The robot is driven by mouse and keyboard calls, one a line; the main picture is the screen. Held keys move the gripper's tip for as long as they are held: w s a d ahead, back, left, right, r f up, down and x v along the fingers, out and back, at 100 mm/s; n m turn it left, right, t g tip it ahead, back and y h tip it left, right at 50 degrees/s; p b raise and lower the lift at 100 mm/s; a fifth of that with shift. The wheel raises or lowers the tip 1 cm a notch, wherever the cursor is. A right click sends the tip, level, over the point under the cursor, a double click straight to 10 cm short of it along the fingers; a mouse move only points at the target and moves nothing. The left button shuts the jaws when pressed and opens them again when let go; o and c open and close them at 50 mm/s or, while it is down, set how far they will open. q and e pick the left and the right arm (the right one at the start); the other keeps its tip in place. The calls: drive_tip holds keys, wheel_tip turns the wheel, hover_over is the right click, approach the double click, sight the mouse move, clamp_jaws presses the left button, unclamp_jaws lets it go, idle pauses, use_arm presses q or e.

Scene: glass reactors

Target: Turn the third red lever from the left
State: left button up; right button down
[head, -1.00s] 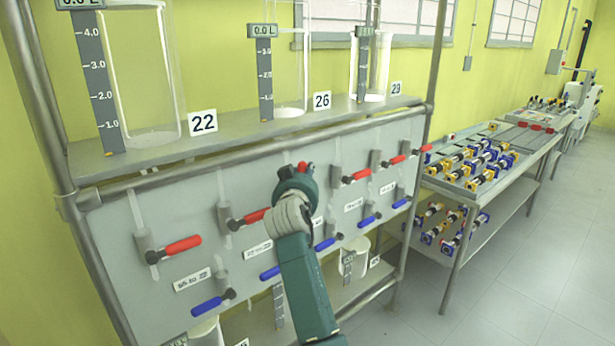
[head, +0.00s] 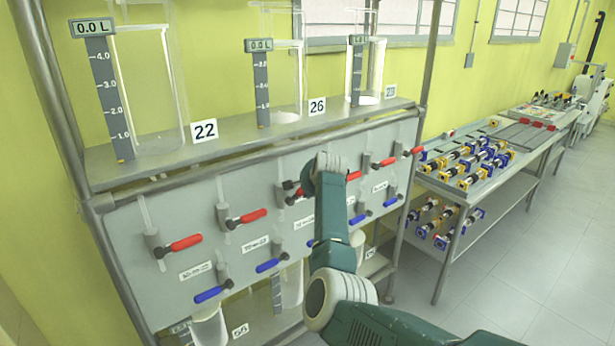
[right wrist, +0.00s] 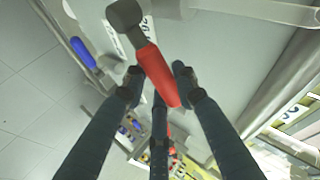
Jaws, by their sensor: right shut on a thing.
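Several red levers stand in a row along the grey panel, including the first (head: 186,242) and second (head: 253,215) from the left, both pointing right. The third red lever (head: 303,193) is mostly hidden behind my right gripper (head: 292,190) in the head view. In the right wrist view, a red lever (right wrist: 157,72) on a dark pivot lies between the dark fingers of my right gripper (right wrist: 157,82), which is shut on it. The fingers sit around its red handle toward the free end. My left gripper is out of view.
Blue levers (head: 213,292) form a lower row with printed labels. Glass cylinders (head: 150,90) stand on the shelf above, behind a horizontal pipe. A bench (head: 470,200) with colourful parts stands to the right; the floor there is clear.

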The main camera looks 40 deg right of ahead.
drive_tip(key=f+y, duration=0.1)
drive_tip(key=f+m+y, duration=0.2)
drive_tip(key=y, duration=0.1)
drive_tip(key=shift+d+f, duration=0.25)
idle(0.6)
drive_tip(key=c, duration=1.4)
unclamp_jaws()
drive_tip(key=shift+f, duration=0.1)
drive_tip(key=shift+o, duration=0.2)
drive_tip(key=v, duration=1.2)
drive_tip(key=shift+w, duration=0.2)
drive_tip(key=shift+d, duration=0.1)
